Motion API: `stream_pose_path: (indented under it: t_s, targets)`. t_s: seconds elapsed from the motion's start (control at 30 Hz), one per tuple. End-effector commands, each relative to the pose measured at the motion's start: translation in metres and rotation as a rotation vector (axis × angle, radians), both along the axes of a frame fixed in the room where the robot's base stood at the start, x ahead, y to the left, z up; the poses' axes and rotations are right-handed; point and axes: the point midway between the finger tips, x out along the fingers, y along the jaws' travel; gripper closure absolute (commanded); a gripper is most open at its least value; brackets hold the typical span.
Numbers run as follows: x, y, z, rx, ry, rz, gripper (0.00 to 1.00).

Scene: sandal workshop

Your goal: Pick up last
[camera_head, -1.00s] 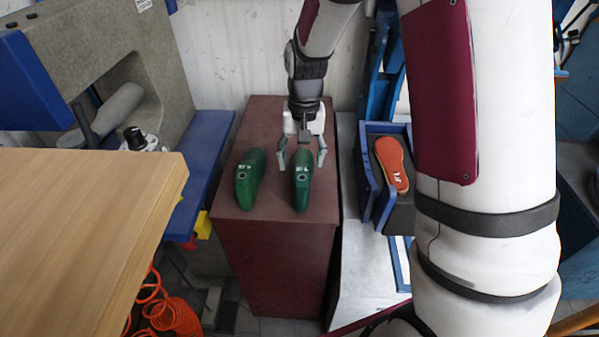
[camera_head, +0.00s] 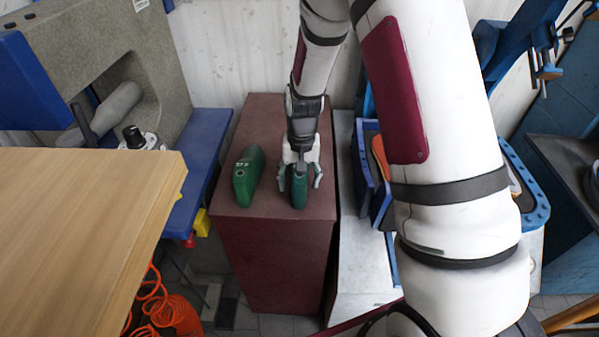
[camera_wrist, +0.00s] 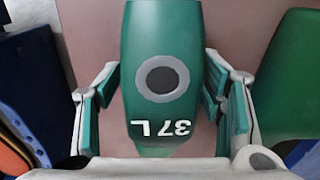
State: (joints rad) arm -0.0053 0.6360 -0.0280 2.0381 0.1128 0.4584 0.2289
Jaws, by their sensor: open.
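Two green shoe lasts stand on a dark red cabinet. The left last (camera_head: 248,177) is free in the head view, and part of it shows at the right edge of the wrist view (camera_wrist: 290,85). The right last (camera_head: 298,192) is under my gripper (camera_head: 300,178). In the wrist view this last (camera_wrist: 162,40) is marked "37 L" and has a round grey-ringed hole. The open fingers of my gripper (camera_wrist: 163,105) stand on both sides of it, with gaps visible. My gripper hides much of the last in the head view.
The cabinet top (camera_head: 262,125) has free room behind the lasts. A wooden table (camera_head: 80,220) stands at the left front. Blue bins (camera_head: 368,170) with an orange sole (camera_head: 380,158) stand to the right, partly hidden by my arm.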

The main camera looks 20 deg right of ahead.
Motion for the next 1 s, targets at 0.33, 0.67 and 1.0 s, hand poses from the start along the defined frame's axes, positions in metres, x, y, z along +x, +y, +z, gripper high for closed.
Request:
stream_pose_path:
  t_s: [0.33,0.67,1.0]
  targets:
    - [0.000,0.000,0.000,0.000,0.000,0.000,0.91]
    - [0.001,0.000,0.003,-0.001,-0.002,0.000,0.91]
    - [-0.003,0.000,0.039,0.000,-0.002,0.001,0.91]
